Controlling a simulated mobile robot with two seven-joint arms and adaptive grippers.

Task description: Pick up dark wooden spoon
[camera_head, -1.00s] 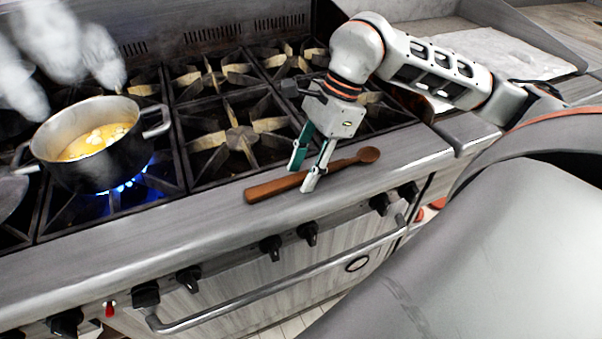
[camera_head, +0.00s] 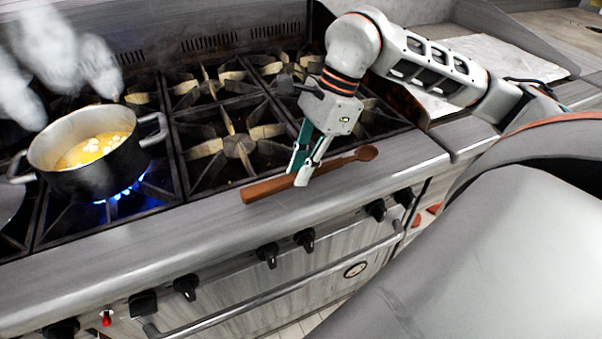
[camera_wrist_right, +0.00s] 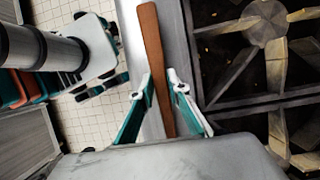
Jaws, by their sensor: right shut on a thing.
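The dark wooden spoon (camera_head: 267,189) lies along the front ledge of the stove, its thick handle end to the left and its small bowl to the right. My right gripper (camera_head: 302,177) reaches down from above and is shut on the spoon around its middle. In the right wrist view the spoon (camera_wrist_right: 153,50) runs between the two fingers (camera_wrist_right: 161,85), and its lower part is hidden by the gripper body. The spoon looks level, at or very near the ledge; I cannot tell whether it is lifted. My left gripper is not in view.
A pot (camera_head: 90,172) of yellow food stands on a lit burner at the left, with steam above it. Bare burner grates (camera_head: 238,145) lie behind the spoon. Knobs and an oven handle (camera_head: 290,287) are on the stove front below the ledge (camera_head: 150,252).

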